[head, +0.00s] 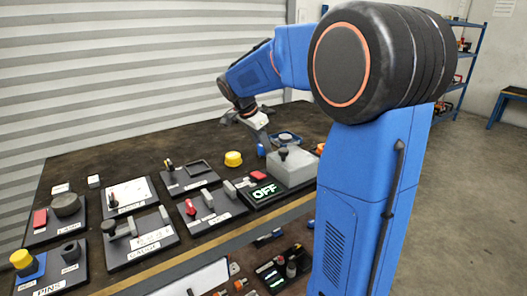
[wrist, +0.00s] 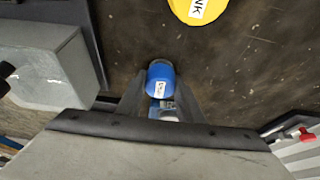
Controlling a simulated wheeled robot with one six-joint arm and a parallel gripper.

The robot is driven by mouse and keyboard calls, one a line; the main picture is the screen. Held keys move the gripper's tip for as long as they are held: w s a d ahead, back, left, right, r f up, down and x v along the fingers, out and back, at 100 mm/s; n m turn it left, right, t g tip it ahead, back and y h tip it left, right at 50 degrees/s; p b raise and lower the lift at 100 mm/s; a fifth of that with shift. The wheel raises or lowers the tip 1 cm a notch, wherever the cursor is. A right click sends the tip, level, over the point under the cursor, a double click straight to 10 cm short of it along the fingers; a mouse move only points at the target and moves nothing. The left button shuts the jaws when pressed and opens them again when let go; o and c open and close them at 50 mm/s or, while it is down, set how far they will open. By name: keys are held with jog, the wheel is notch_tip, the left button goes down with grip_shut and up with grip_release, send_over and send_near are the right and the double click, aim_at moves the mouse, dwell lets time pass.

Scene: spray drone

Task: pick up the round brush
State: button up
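A small blue rounded piece with a white label (wrist: 160,80) stands on the dark table in the wrist view. It looks like the round brush, but the label is too small to read surely. It shows in the head view as a bit of blue (head: 261,151) just below my gripper (head: 256,136). In the wrist view the fingers of my gripper (wrist: 160,98) stand apart, one on each side of the blue piece, with a slim gap visible at its far end. Its lower part is hidden behind the gripper body.
A grey box (head: 292,167) stands close to the right of my gripper in the head view. A yellow cap (head: 233,159) is nearby. Several dark boards with labelled parts fill the table's left and front. A lit OFF sign (head: 264,191) is at the front edge.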

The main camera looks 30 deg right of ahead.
notch_tip(320, 180, up, 10)
jog(key=shift+r, duration=0.1)
dwell(0.7)
jog(key=shift+o, duration=0.5)
